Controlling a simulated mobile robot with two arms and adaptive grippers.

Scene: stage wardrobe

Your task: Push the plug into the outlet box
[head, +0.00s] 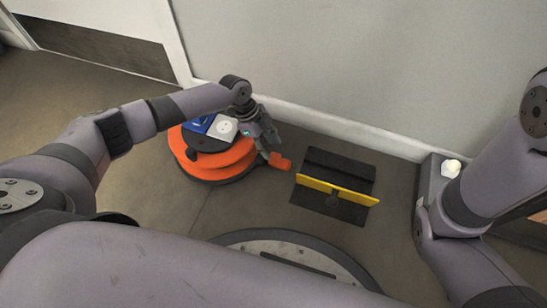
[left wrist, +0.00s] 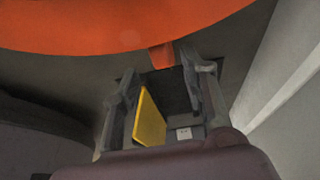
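An orange plug-like piece (head: 280,161) is just beyond the fingertips of my left gripper (head: 264,150), beside the orange reel. In the left wrist view an orange stub (left wrist: 160,57) shows near the tips, between two fingers (left wrist: 160,85) that stand apart with clear gaps on both sides. A black floor box (head: 338,168) with a raised yellow flap (head: 338,190) lies right of the gripper; it looks like the outlet box. The yellow flap (left wrist: 150,120) also shows between the fingers in the left wrist view, beside a small white square (left wrist: 184,133). My right gripper is out of view.
The orange cable reel (head: 212,165) with a black top and white and blue sockets stands left of the gripper. A wall with a pale skirting (head: 345,125) runs behind. A grey box (head: 432,178) with a white knob stands at right. Floor left of the reel is clear.

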